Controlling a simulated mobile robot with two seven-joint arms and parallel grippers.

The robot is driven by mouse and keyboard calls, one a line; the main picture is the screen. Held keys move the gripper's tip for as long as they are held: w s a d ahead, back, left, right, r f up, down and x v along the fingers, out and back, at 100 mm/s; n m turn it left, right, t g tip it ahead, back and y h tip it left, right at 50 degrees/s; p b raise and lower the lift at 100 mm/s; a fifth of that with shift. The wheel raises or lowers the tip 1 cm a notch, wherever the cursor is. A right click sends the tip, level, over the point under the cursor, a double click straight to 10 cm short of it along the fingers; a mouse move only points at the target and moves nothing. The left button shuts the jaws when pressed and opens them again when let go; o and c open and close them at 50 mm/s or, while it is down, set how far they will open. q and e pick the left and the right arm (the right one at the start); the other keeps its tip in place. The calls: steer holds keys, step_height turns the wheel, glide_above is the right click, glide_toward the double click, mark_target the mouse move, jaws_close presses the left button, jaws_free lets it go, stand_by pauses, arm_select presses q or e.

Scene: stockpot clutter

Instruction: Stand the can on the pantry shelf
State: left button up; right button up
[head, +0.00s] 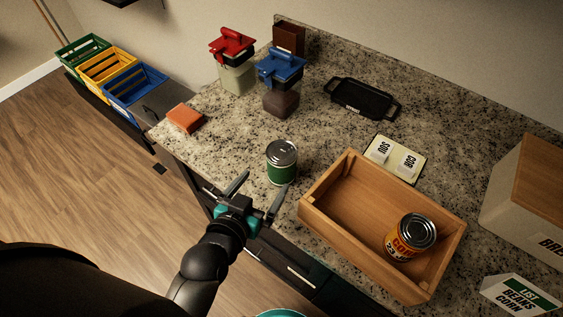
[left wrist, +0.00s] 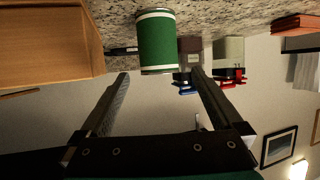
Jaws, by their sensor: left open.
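A green can (head: 282,164) with a silver lid stands upright on the granite counter, left of an open wooden box (head: 325,222). A can with a yellow and orange label (head: 408,243) stands inside that box at its right end. My left gripper (head: 266,181) is open and empty at the counter's front edge, its fingers pointing toward the green can. In the left wrist view, which looks upside down, the green can (left wrist: 157,42) shows beyond the fingertips, apart from them. I cannot tell which thing is the pantry shelf. My right gripper is out of view.
A card with two label blocks (head: 395,159) lies behind the box. A black tray (head: 362,99), red-lidded (head: 235,70) and blue-lidded (head: 280,85) containers and an orange block (head: 185,118) are farther back. A bread box (head: 525,200) and list sign (head: 518,296) stand right.

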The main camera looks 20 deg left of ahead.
mark_target(275, 168)
arm_select(q)
steer(key=x, duration=0.9)
steer(key=shift+w+f+b, duration=0.15)
steer(key=shift+b, duration=0.25)
steer(key=shift+f+b+x, duration=0.1)
steer(key=shift+b+x, duration=0.1)
steer(key=shift+x, duration=1.15)
steer(key=shift+f+b+x, duration=0.15)
steer(key=shift+x, duration=1.2)
steer(key=shift+d, duration=0.15)
jaws_close()
